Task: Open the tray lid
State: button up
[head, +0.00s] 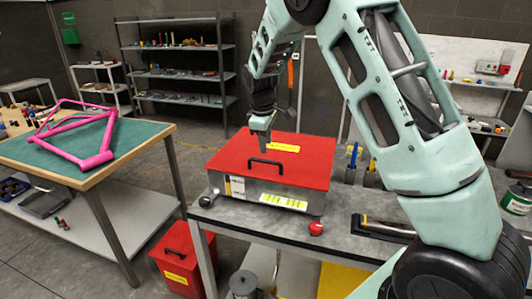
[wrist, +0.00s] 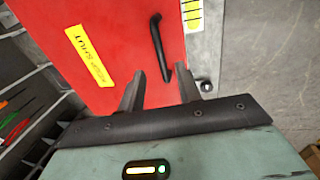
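The tray is a grey metal box with a flat red lid (head: 295,170) and stands on the grey bench. The lid lies closed on it. A black bar handle (head: 266,163) sits near the lid's front edge; in the wrist view the handle (wrist: 159,48) is just beyond my fingers. My gripper (head: 262,136) is above the lid, just behind the handle in the head view. In the wrist view my gripper (wrist: 158,82) has its two fingers spread apart with nothing between them. I cannot tell whether a fingertip touches the handle.
A pink bike frame (head: 85,138) lies on a green-topped table (head: 145,135) at left. A red bin (head: 183,255) stands on the floor between table and bench. A red knob-like object (head: 316,229) and a black-handled tool (head: 380,227) lie on the bench (head: 338,240) beside the tray.

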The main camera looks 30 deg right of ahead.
aim_at(267, 161)
jog(key=f, duration=0.4)
jog(key=d+f+p, duration=0.1)
jog(key=f, duration=0.1)
jog(key=shift+w, duration=0.35)
jog(key=shift+r, duration=0.1)
grip_shut()
